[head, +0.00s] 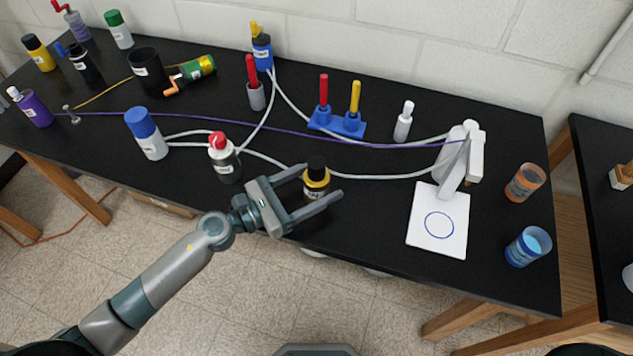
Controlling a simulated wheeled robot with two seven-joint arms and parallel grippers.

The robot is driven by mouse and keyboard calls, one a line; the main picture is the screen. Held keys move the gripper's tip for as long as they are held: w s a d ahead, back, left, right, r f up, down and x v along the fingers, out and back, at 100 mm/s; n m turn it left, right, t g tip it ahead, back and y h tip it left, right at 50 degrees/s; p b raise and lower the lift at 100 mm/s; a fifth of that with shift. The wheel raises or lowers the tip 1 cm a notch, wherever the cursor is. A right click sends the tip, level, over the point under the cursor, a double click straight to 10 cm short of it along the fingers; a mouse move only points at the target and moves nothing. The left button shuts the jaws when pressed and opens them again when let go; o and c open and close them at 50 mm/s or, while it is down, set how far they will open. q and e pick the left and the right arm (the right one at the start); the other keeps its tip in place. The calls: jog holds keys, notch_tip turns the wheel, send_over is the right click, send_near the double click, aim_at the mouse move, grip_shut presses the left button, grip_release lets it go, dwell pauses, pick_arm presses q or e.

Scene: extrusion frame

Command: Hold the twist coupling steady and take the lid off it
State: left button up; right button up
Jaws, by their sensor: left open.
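The item that looks most like the twist coupling (316,184) is a short upright piece near the front edge of the black table. It has a black top, a yellow band and a dark lower body with a small label. The black top, which looks like its lid (317,167), sits on it. My left gripper (322,181) is open, with one finger on the far side of the coupling and one on the near side. I cannot tell whether either finger touches it. My right gripper is not in view.
A white stand (438,220) with a blue ring mark and two cups (525,182) (528,246) are at right. Table between coupling and stand is clear.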

pick_arm(q)
jog(key=p+x, duration=0.1)
jog(key=x, duration=0.2)
jog(key=shift+d, duration=0.1)
jog(key=shift+w+d, duration=0.2)
jog(key=shift+d, duration=0.1)
jog(key=c, duration=1.2)
jog(key=shift+r, duration=0.1)
jog(key=shift+c, duration=0.2)
